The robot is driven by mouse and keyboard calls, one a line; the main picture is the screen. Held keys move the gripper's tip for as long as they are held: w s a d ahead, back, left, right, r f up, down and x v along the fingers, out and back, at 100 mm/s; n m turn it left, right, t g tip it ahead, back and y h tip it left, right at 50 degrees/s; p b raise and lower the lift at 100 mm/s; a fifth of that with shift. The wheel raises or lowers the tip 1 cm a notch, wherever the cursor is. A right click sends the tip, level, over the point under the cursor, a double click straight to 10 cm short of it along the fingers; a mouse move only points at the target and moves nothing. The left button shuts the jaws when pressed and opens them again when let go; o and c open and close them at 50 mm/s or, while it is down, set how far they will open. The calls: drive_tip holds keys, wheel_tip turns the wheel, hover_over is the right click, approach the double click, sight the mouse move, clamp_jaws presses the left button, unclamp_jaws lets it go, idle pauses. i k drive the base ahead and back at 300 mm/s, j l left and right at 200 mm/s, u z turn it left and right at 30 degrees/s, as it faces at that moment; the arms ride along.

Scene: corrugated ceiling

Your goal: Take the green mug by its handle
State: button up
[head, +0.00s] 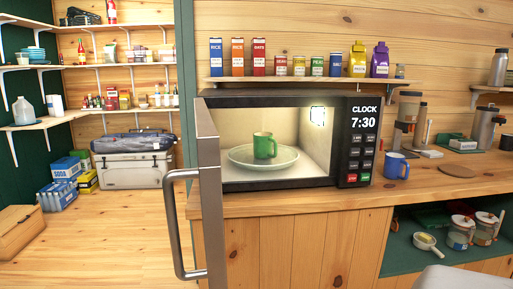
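The green mug (263,147) stands upright on a pale round plate (240,158) inside the microwave (290,100). Its handle seems to be on the mug's right side, but it is too small to be sure. The microwave door (207,150) stands open, swung out toward me at the left, with its long metal handle (172,225) facing left. The front of the cavity is open and the mug is in plain sight. My gripper is not in view.
A shelf (300,80) with boxes and cans runs above. The open door sticks out past the counter's front. Open floor (110,240) lies at left.

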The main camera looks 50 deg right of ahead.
sight(262, 143)
drive_tip(key=k+l, duration=0.1)
drive_tip(key=l, duration=0.3)
drive_tip(key=k+l+u, duration=0.1)
drive_tip(key=l, duration=0.3)
drive_tip(key=k+l+u, duration=0.1)
drive_tip(key=l, duration=0.3)
drive_tip(key=k+l, duration=0.15)
drive_tip(key=l, duration=0.2)
drive_tip(key=k+l+u, duration=0.1)
drive_tip(key=l, duration=0.3)
drive_tip(key=i+l, duration=0.1)
drive_tip(key=l, duration=0.55)
drive_tip(key=i, duration=0.65)
